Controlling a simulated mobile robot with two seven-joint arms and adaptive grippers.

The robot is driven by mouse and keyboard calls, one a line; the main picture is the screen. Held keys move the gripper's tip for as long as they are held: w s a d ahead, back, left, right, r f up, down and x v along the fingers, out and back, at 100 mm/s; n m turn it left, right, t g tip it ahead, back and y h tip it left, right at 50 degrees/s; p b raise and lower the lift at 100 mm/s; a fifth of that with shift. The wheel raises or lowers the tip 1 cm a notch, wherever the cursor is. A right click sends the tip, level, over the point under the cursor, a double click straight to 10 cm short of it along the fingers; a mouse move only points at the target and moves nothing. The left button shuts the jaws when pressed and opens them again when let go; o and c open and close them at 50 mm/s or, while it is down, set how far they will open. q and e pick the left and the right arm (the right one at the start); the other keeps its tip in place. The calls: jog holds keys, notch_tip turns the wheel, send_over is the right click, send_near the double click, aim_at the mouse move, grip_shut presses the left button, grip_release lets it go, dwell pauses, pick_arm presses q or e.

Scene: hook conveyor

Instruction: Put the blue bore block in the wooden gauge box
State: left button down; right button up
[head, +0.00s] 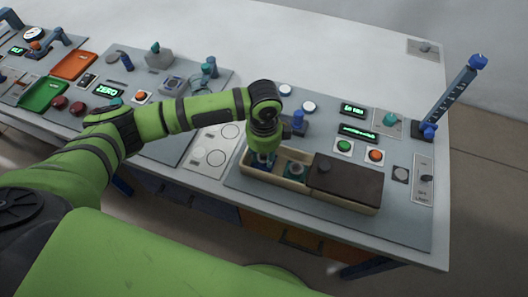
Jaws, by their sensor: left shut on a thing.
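The wooden gauge box (285,187) is a long pale tray on the grey panel, right of centre. A dark brown lid (345,182) covers its right part, and its left part is open. My left gripper (262,162) points down at the open left end of the box and is shut on a small blue piece, which looks like the blue bore block (257,162). The fingers mostly hide the block, and I cannot tell whether it touches the box floor. My right gripper is not in view.
A blue knob (299,120) stands behind the box. Green (344,146) and orange (376,155) buttons lie behind the lid. A tall blue lever (456,95) rises at the right. Orange (74,65) and green (43,94) trays are at far left.

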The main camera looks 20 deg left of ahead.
aim_at(264, 161)
pick_arm(q)
jog(key=shift+f, duration=0.15)
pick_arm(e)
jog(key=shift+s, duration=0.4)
pick_arm(q)
jog(key=c, duration=1.3)
grip_release()
jog(key=shift+f, duration=0.15)
jog(key=shift+o, duration=0.7)
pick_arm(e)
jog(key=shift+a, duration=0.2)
pick_arm(q)
notch_tip(264, 161, up, 12)
jog(key=b, duration=0.2)
jog(key=shift+r, duration=0.25)
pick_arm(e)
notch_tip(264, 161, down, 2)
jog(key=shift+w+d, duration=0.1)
